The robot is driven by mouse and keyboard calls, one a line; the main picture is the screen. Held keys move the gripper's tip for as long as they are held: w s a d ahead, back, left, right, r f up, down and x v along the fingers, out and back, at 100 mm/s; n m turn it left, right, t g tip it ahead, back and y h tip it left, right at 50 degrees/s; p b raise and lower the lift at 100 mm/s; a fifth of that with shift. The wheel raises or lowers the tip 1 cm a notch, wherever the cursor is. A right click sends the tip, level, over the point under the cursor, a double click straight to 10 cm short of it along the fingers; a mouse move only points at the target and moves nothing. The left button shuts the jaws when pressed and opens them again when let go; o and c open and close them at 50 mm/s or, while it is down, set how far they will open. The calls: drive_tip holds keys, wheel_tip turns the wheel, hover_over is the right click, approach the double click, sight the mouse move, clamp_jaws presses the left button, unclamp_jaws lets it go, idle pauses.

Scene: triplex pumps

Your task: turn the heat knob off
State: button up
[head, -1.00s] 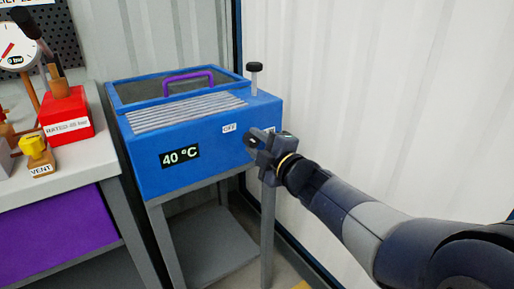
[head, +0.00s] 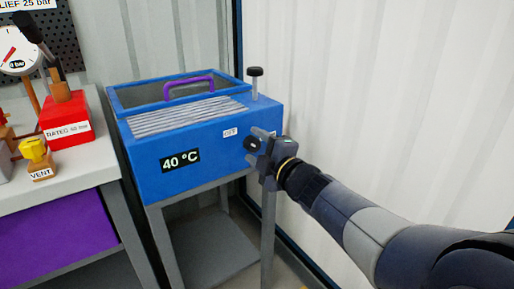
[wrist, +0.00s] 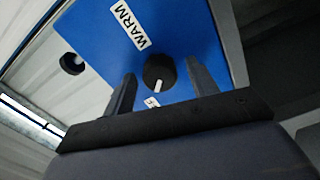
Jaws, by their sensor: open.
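The heat knob (wrist: 160,72) is round and black with a white pointer line. It sits on the blue box's front face and shows clearly in the wrist view. Its pointer is directed down in that view, toward a partly hidden white label (wrist: 152,102). A WARM label (wrist: 130,25) is on the opposite side. My gripper (wrist: 161,70) is open, with one finger on each side of the knob; I cannot tell whether they touch it. In the head view, my gripper (head: 256,138) is at the front right of the blue box (head: 150,188), right of the OFF label (head: 230,132).
The box shows 40 °C (head: 180,160) and has a purple handle (head: 189,82) on top. A bench (head: 75,180) with a red block (head: 66,120) stands at left. A pale corrugated wall (head: 400,100) is at right.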

drive_tip(key=p+v, duration=0.3)
drive_tip(key=v, duration=0.7)
drive_tip(key=shift+s+d, duration=0.25)
drive_tip(key=shift+s, duration=0.1)
drive_tip(key=b+x, duration=0.3)
drive_tip(key=x, duration=0.7)
drive_tip(key=shift+a+f, duration=0.1)
drive_tip(key=shift+w+a, duration=0.2)
drive_tip(key=shift+w, duration=0.15)
drive_tip(key=shift+d, duration=0.1)
